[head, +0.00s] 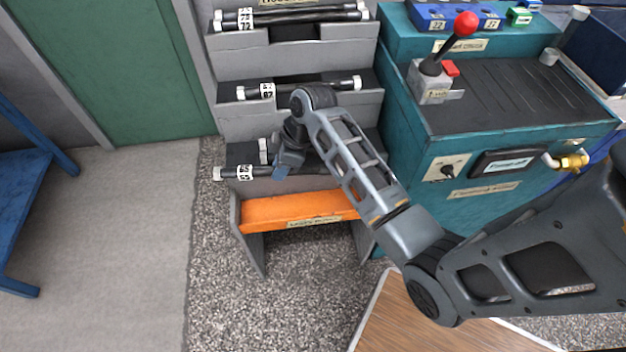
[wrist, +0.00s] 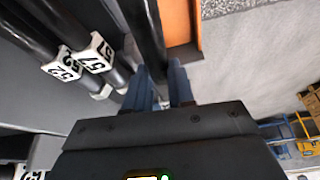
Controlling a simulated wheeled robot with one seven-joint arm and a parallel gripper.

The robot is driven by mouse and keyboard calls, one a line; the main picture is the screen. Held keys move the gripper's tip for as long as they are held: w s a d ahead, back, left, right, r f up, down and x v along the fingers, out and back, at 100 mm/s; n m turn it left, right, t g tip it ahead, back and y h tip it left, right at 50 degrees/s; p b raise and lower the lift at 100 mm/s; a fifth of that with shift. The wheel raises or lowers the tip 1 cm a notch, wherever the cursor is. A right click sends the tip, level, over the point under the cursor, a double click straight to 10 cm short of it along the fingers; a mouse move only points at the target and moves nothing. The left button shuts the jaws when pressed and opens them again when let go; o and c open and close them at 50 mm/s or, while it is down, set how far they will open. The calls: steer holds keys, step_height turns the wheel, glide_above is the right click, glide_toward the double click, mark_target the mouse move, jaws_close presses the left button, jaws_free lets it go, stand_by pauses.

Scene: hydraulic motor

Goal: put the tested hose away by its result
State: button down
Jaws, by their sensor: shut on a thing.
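My gripper (head: 287,163) is at the lowest tier of the grey stepped hose rack (head: 300,62). The wrist view shows its blue fingers (wrist: 160,88) shut on a black hose (wrist: 146,35). In the head view, this appears to be the front black hose (head: 225,174) with a white end and numbered tag, just above the orange tray (head: 285,211). The tray's front label is too small to read surely. My arm hides the hose's right part. I cannot tell whether the hose rests on the tier.
Tagged hoses lie on the upper tier (head: 290,17) and middle tier (head: 300,88). Tags reading 52 and 57 (wrist: 95,55) sit left of my fingers. A teal test bench (head: 440,165) with a red-knobbed lever (head: 465,24) stands right.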

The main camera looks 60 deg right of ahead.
steer(key=shift+n, duration=0.7)
steer(key=s+d+f+b, duration=0.1)
steer(key=s+f+b, duration=0.1)
steer(key=f, duration=0.1)
steer(key=s+d+f+b, duration=0.1)
steer(key=s+f+b, duration=0.1)
steer(key=f+b, duration=0.1)
steer(key=s+d+f+b, duration=0.1)
steer(key=s+f+b, duration=0.2)
steer(key=f, duration=0.2)
steer(key=shift+d, duration=0.2)
steer(key=shift+f, duration=0.8)
steer(key=shift+f+b, duration=0.5)
steer(key=c, duration=0.9)
jaws_free()
steer(key=p+v, duration=0.1)
steer(key=v, duration=0.6)
steer(key=shift+d+r+p, duration=0.2)
steer(key=shift+r+p, duration=0.15)
steer(key=shift+r, duration=0.05)
